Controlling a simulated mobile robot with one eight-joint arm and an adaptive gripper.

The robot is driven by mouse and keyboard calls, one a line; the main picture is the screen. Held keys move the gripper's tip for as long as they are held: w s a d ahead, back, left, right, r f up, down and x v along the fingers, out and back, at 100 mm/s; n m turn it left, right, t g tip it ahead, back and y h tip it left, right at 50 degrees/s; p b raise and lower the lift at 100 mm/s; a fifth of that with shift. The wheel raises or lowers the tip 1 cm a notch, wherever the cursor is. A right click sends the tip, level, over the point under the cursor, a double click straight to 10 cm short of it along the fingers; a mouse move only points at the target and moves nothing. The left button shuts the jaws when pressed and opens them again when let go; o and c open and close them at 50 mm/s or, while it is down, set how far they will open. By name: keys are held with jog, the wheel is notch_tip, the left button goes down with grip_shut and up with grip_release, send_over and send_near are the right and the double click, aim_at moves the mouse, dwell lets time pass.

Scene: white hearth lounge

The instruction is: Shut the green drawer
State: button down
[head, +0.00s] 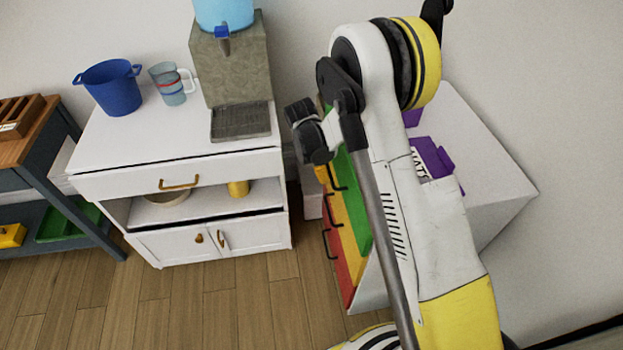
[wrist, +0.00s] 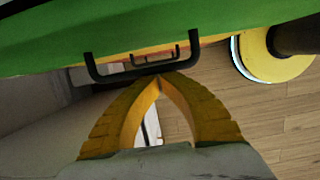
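The green drawer (head: 357,205) is the uppermost coloured front of a white cabinet, partly hidden behind my arm. In the wrist view its green front (wrist: 190,22) spans the top, with a black bar handle (wrist: 140,73). How far it stands out is hard to tell. My gripper (wrist: 158,80) has its yellow fingers curved together at the tips, with nothing seen between them. The tips are at or just beside the handle bar; contact is unclear. In the head view the fingers are mostly hidden.
Yellow (head: 352,218) and red (head: 336,255) drawers with black handles lie below the green one. A purple object (head: 440,160) rests on the cabinet's white top (head: 490,165). A white cupboard (head: 175,140) stands left, with a blue bucket (head: 112,88). Wooden floor (head: 240,305) is clear in front.

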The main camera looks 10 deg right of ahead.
jog(key=shift+d, duration=0.3)
jog(key=shift+a, duration=0.1)
jog(key=a+r+p, duration=0.3)
jog(key=a+r, duration=0.3)
jog(key=r, duration=0.3)
jog(key=shift+a, duration=0.1)
